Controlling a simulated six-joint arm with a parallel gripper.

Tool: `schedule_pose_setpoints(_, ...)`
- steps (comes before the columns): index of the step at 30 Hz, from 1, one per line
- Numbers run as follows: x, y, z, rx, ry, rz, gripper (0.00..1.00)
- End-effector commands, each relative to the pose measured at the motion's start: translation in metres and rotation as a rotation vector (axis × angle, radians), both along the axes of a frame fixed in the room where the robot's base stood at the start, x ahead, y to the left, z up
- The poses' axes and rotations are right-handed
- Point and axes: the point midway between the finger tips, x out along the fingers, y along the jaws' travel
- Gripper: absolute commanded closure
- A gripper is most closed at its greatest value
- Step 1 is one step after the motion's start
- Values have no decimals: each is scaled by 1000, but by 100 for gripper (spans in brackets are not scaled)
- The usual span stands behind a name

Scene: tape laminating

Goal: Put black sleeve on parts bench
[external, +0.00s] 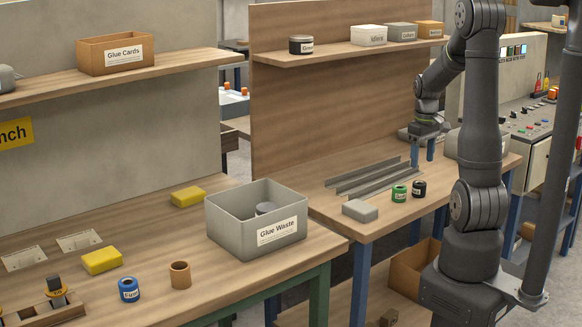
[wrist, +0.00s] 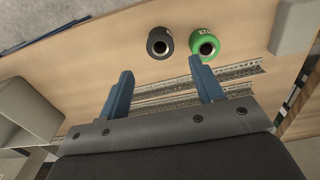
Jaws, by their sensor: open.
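The black sleeve (external: 419,188) is a short dark cylinder with a pale label, standing on the right-hand bench (external: 375,225) beside the green sleeve (external: 400,193). In the wrist view the black sleeve (wrist: 160,43) is ahead of the fingertips, roughly centred between them, and the green sleeve (wrist: 204,43) is just to its right. My gripper (external: 422,158) is above and behind the sleeves, its two blue fingers pointing down. In the wrist view my gripper (wrist: 160,72) is open with nothing between its fingers. A yellow sign (external: 15,133) on the left wall reads only "nch"; the rest is cut off.
Metal angle strips (external: 370,178) and a grey block (external: 360,210) lie left of the sleeves. The left bench (external: 225,270) holds a grey Glue Waste bin (external: 225,235), yellow blocks (external: 102,260), a blue sleeve (external: 129,290) and a brown sleeve (external: 180,275). A gap separates the benches' front parts.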

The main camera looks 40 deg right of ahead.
Motion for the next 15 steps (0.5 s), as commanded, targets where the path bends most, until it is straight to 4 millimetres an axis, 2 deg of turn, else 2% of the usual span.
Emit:
schedule_pose_setpoints(3,0,0,15,-1,-2,0,40)
schedule_pose_setpoints(6,0,0,22,0,0,0,40)
schedule_pose_setpoints(15,0,0,24,0,1,0,40)
